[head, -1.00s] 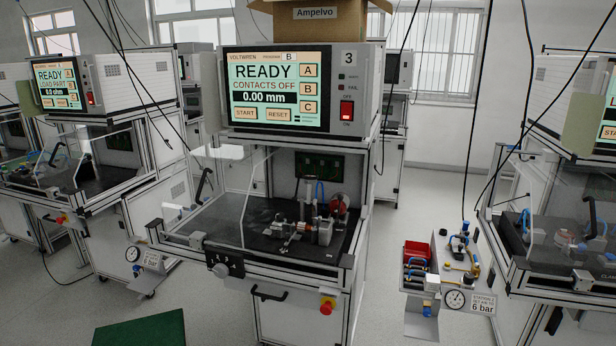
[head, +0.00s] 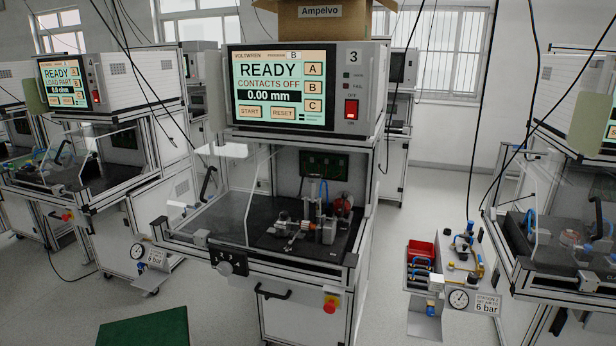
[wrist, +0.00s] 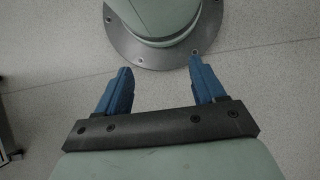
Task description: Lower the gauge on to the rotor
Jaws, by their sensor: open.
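Station 3's test fixture (head: 305,228) stands on the dark bed inside the clear guard in the head view. It has small metal blocks, an upright post (head: 313,190) with a blue hose, and a red round part (head: 343,204) behind. I cannot tell for sure which small part is the gauge or whether a rotor lies in the fixture. The screen (head: 277,88) reads READY, CONTACTS OFF, 0.00 mm. My gripper (wrist: 160,65) shows only in the wrist view, its blue fingers apart and empty, above the floor and my round base, away from the fixture.
An air panel with a dial (head: 458,299) marked 6 bar and a red bin (head: 420,250) stand right of the station. A black front handle (head: 273,292) and red button (head: 330,306) are below the bed. Similar stations flank it. A green mat (head: 145,328) lies on the floor.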

